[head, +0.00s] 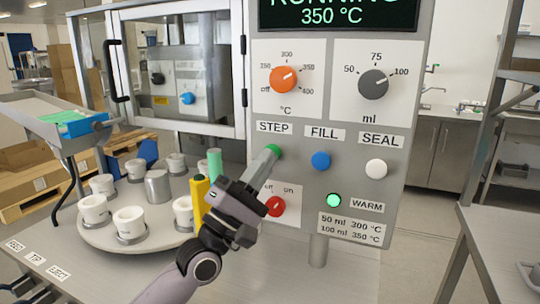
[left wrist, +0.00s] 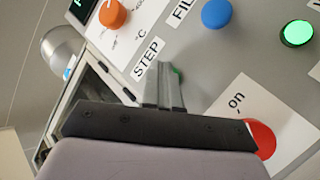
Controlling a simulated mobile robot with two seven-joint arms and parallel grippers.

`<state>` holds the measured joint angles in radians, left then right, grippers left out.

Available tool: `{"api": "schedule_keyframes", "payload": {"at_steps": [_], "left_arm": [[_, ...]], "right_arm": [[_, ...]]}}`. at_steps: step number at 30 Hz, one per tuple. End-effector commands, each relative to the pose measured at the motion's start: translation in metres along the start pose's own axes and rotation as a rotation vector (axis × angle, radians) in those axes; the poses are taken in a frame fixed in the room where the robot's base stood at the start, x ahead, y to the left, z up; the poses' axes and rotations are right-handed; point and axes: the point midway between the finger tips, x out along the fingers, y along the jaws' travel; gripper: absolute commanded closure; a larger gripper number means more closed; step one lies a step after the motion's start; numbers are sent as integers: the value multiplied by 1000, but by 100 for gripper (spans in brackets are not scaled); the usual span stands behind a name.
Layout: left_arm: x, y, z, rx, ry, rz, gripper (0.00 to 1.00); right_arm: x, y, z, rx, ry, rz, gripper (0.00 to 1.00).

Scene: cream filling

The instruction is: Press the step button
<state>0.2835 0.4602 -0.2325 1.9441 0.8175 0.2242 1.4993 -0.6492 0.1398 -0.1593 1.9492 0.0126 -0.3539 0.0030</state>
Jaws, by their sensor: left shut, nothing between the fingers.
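The green step button (head: 275,150) sits under the STEP label on the grey control panel. My left gripper (head: 269,156) is shut and empty, and its fingertips are at the button, covering part of it. In the left wrist view the shut fingers (left wrist: 170,88) point at the panel below the STEP label, and only a sliver of the green button (left wrist: 179,74) shows beside them. I cannot tell whether the fingertips press the button in or only touch it. My right gripper is not in view.
Beside the step button are a blue FILL button (head: 320,161) and a white SEAL button (head: 376,169). A red off/on knob (head: 275,206) is just below the gripper. A round turntable (head: 152,238) with several white cups stands to the left. The display reads running, 350 °C.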

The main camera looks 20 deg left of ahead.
Motion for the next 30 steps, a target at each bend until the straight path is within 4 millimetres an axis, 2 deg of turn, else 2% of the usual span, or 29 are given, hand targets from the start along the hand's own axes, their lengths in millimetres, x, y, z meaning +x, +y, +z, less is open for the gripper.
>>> {"api": "schedule_keyframes", "payload": {"at_steps": [16, 30], "left_arm": [[1, 0, -1, 0, 0, -1, 100], [-12, 9, 8, 0, 1, 0, 100]], "right_arm": [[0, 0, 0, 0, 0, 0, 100], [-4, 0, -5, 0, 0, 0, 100]]}}
